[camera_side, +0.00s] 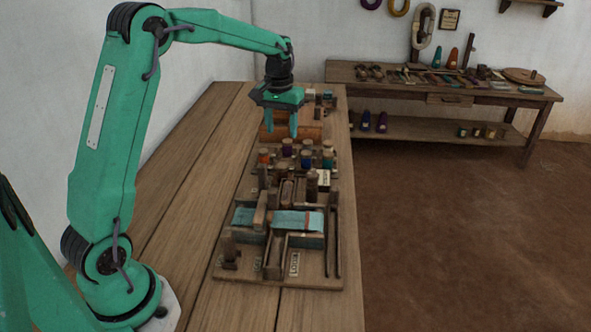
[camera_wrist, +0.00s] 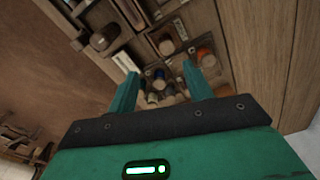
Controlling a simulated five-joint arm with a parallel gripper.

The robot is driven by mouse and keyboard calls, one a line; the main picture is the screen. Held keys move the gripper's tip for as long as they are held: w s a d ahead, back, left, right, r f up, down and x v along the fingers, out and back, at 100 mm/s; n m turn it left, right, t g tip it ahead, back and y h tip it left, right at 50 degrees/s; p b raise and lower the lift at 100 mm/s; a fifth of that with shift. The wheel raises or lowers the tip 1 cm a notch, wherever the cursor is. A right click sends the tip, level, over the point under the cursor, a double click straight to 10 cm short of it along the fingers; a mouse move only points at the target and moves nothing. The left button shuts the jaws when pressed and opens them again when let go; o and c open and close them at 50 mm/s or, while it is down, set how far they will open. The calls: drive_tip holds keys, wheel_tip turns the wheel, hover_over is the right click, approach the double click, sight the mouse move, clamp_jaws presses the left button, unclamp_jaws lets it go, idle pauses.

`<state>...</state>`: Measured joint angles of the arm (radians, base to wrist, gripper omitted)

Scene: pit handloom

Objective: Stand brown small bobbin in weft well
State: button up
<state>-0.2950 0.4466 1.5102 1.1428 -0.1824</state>
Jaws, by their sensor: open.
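A dark brown bobbin (camera_side: 312,182) with a pale top stands upright on the board, at the near right of the bobbin group. A similar one shows at the upper left in the wrist view (camera_wrist: 103,38). I take it for the brown small bobbin, though others nearby are dark too. My gripper (camera_side: 281,125) is open and empty, pointing down above the far part of the board, beyond the brown bobbin. In the wrist view its fingers (camera_wrist: 159,76) frame several other bobbins below. I cannot tell which compartment is the weft well; the labels are too small to read surely.
Orange (camera_side: 264,157), blue, purple and teal bobbins stand close together. A small loom with blue cloth (camera_side: 297,220) fills the near part of the board. The bench (camera_side: 190,160) left of the board is clear.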

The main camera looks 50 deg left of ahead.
drive_tip(key=s+d+r+m+t, duration=0.2)
drive_tip(key=s+d+r+t, duration=0.1)
drive_tip(key=s+d+r, duration=0.75)
drive_tip(key=s+d+f+m+t, duration=0.1)
drive_tip(key=s+d+f, duration=0.1)
drive_tip(key=s, duration=0.6)
drive_tip(key=s+d+f+m+t, duration=0.1)
drive_tip(key=s+d+m, duration=0.1)
drive_tip(key=s, duration=0.5)
drive_tip(key=shift+s+d+f, duration=0.15)
drive_tip(key=shift+s+f, duration=0.2)
drive_tip(key=shift+f, duration=0.05)
